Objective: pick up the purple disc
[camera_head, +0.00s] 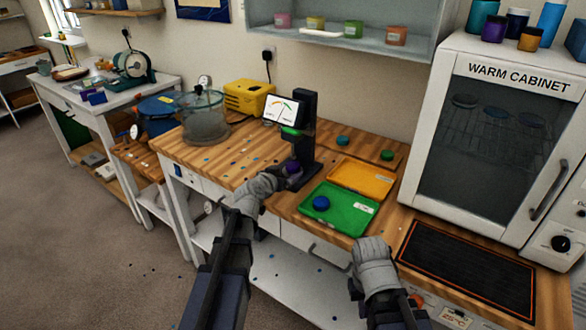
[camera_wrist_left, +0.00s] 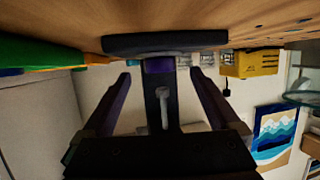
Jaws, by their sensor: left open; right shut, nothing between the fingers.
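The purple disc (camera_head: 293,169) sits low on a black stand with a dial gauge (camera_head: 303,143), on the wooden bench. In the left wrist view, which looks upside down, the purple disc (camera_wrist_left: 158,64) shows by the stand's dark base (camera_wrist_left: 165,42). My left gripper (camera_head: 279,181) is at the near side of the stand, close to the disc. Its fingers (camera_wrist_left: 160,80) are open, one on each side of the disc in that view; I cannot tell whether they touch it. My right gripper (camera_head: 373,246) is shut and empty near the bench's front edge.
A green tray (camera_head: 350,217) with a blue disc (camera_head: 321,203) lies right of the stand, with an orange tray (camera_head: 362,178) behind it. A black mat (camera_head: 468,270) and the warm cabinet (camera_head: 490,140) are further right. A glass-domed pot (camera_head: 204,118) stands left.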

